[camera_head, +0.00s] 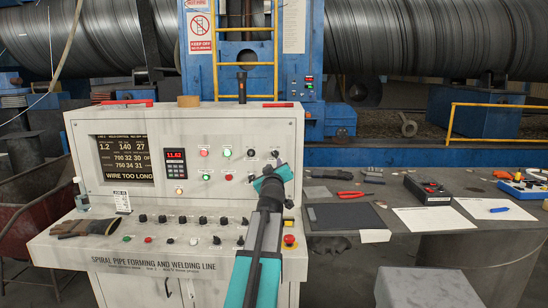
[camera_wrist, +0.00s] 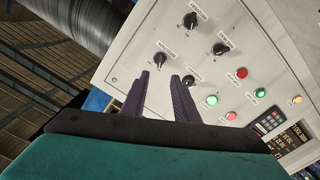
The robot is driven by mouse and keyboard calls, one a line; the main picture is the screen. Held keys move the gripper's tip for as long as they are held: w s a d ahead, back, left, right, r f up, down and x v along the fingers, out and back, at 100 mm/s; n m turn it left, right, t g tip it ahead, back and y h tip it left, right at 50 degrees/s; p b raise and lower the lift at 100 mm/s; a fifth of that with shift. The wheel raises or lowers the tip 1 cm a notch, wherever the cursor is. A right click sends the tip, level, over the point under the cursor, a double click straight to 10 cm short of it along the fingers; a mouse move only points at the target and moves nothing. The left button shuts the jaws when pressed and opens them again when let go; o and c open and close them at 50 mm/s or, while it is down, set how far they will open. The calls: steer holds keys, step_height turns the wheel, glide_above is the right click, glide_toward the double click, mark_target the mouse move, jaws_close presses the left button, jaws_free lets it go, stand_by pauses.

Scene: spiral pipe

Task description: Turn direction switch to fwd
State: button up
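The control console (camera_head: 85,150) has a sloping white panel, which fills much of the wrist view (camera_wrist: 255,60). My gripper (camera_head: 272,172) is at the upper right of this panel. In the wrist view its two dark fingers (camera_wrist: 159,75) are apart with nothing between them. A black rotary switch (camera_wrist: 160,58) lies just beyond the fingertips, roughly in line with the gap. Another black switch (camera_wrist: 189,80) is close beside the right finger. More black switches (camera_wrist: 190,20) (camera_wrist: 220,49) are farther up. Their labels are too small to read, so I cannot tell which is the direction switch.
Red and green buttons (camera_wrist: 241,73) (camera_wrist: 211,100) sit right of the switches. The console's lower ledge holds a row of knobs and brown gloves (camera_head: 85,228). A red emergency button (camera_head: 289,240) is near my arm. A grey table (camera_head: 450,235) with tools stands at right.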

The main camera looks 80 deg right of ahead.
mark_target(275, 155)
steer(key=shift+w+d+p, duration=0.25)
steer(key=shift+d+p, duration=0.1)
steer(key=shift+d, duration=1.75)
steer(key=shift+w+d+p, duration=0.25)
steer(key=shift+d+p, duration=0.15)
steer(key=shift+d, duration=1.7)
steer(key=shift+w+d+p, duration=0.25)
steer(key=shift+d+p, duration=0.1)
steer(key=shift+d, duration=1.75)
jaws_close()
steer(key=shift+m, duration=0.4)
steer(key=m, duration=0.4)
steer(key=shift+m, duration=0.4)
steer(key=m+p, duration=0.1)
steer(key=m, duration=0.5)
steer(key=shift+s+r+m, duration=0.1)
steer(key=shift+m, duration=0.2)
